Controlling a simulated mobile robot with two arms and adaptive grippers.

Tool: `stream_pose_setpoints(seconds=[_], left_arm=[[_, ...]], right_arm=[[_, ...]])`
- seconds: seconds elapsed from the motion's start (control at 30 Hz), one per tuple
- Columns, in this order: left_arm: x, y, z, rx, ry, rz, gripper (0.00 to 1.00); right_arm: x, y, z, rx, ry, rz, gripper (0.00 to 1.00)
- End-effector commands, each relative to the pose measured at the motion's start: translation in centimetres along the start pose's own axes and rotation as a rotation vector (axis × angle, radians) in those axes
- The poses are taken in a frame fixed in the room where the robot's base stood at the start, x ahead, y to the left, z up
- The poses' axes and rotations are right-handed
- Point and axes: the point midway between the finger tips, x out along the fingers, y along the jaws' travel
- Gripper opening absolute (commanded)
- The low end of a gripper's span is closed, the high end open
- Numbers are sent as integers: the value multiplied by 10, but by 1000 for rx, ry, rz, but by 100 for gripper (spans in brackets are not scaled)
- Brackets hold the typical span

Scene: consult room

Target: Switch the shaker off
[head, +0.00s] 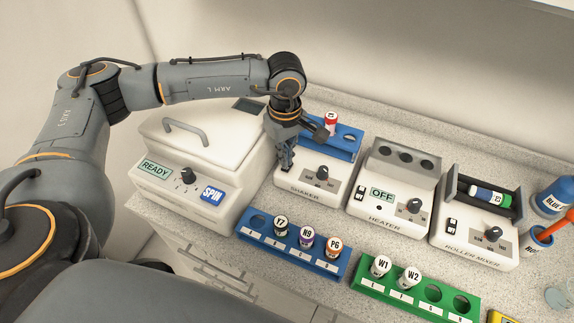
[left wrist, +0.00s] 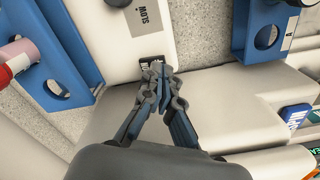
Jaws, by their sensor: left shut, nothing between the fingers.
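The shaker (head: 310,196) is a white box with a dark knob (head: 322,173) on its front and a blue rack (head: 345,151) on top. A red-capped tube (head: 331,121) stands in the rack. My left gripper (head: 286,167) is shut and empty, pointing down at the left end of the shaker's front. In the left wrist view its fingertips (left wrist: 160,74) are right at a small black switch (left wrist: 152,60) beside the "SLOW" label (left wrist: 147,16). The fingers partly hide the switch, so its position and any contact cannot be told. My right gripper is not in view.
A centrifuge (head: 190,155) with a "READY" display and a blue SPIN button stands close left. The heater (head: 388,207), reading OFF, and roller mixer (head: 475,238) stand to the right. A blue rack (head: 262,241) and green rack (head: 405,300) with vials lie in front.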

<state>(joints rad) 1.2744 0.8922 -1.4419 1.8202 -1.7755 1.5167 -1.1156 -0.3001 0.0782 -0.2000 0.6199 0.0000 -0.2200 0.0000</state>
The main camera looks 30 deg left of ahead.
Motion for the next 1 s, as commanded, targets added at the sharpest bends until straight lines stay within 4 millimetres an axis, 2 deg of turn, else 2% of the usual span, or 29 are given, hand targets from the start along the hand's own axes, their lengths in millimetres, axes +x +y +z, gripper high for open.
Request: stream_pose_setpoints(seconds=[1.0], left_arm=[[8,0,0,0,0,0,0]], right_arm=[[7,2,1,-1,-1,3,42]])
